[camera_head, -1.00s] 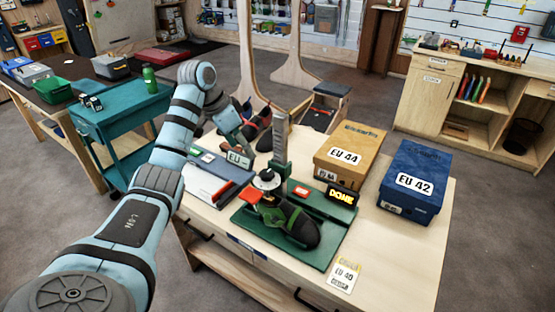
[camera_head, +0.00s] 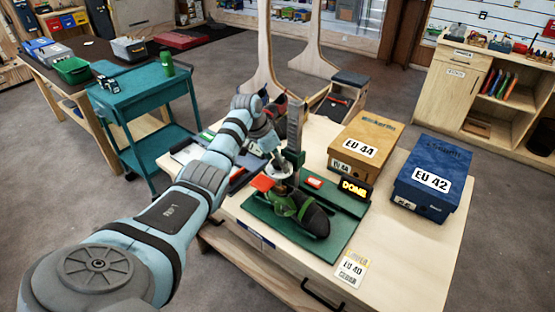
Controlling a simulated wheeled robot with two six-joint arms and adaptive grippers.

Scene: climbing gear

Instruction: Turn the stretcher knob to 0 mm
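The shoe stretcher stands on a green base (camera_head: 262,212) on the wooden table, with a dark green and black climbing shoe (camera_head: 307,217) on it. A grey upright scale (camera_head: 295,125) rises behind the shoe. A pale knob with a dark top (camera_head: 281,168) sits above the shoe's heel, beside a red tab (camera_head: 262,183). A display on the base reads "DONE" (camera_head: 354,187). My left gripper (camera_head: 279,156) is at the knob, coming from behind and left; its fingers are small and partly hidden, so I cannot tell whether they grip it. My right gripper is not in view.
An orange EU 44 box (camera_head: 366,144) and a blue EU 42 box (camera_head: 432,178) stand on the table's right. An EU 40 card (camera_head: 351,269) lies at the front. A teal cart (camera_head: 140,100) stands at the left.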

